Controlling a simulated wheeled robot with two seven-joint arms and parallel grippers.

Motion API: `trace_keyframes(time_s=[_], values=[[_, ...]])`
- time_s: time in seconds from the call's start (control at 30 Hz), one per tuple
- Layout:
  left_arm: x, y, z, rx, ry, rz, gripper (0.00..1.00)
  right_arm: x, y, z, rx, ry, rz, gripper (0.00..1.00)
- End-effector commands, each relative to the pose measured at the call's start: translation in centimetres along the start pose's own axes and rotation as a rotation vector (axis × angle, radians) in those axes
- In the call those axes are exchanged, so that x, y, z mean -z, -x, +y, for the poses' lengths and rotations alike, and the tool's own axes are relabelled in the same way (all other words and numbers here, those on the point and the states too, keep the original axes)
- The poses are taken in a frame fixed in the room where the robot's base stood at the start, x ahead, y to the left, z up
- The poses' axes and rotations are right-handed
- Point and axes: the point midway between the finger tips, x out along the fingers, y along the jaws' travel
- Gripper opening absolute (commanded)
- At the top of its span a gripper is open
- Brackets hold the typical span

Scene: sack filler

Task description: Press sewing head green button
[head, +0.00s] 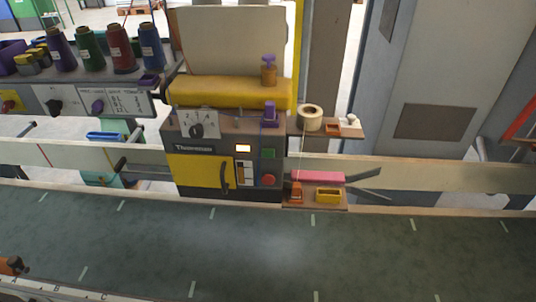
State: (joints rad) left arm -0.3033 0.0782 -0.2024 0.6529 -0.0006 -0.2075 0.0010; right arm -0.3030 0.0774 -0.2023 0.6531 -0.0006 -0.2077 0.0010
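The sewing head (199,147) is a grey box labelled in white, with a yellow door (197,171) and a yellow top cover. It stands behind the conveyor, near the middle of the head view. The green button (268,153) is on the right of its front panel. A red button (268,180) is below the green one, and a small lit display (243,148) is to its left. Neither of my grippers shows in the head view, so their place relative to the button cannot be seen.
A dark green conveyor belt (260,250) with pale marks runs across the front, bare of sacks. Thread cones (119,42) stand on a grey unit at left. A small shelf with a yellow tray (328,195) and a pink item (318,177) juts out right of the sewing head.

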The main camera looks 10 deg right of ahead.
Motion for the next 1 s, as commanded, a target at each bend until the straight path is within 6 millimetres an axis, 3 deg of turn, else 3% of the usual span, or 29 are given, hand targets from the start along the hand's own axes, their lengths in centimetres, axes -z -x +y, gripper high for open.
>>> trace_keyframes(time_s=[0.03,0.13,0.17,1.0], values=[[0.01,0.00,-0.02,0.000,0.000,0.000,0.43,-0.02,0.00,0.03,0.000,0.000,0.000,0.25],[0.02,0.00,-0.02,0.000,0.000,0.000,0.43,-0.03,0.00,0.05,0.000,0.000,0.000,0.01],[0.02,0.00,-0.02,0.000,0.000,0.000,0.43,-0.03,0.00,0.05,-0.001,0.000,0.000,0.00],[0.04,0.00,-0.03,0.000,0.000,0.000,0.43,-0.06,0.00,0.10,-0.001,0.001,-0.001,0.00]])
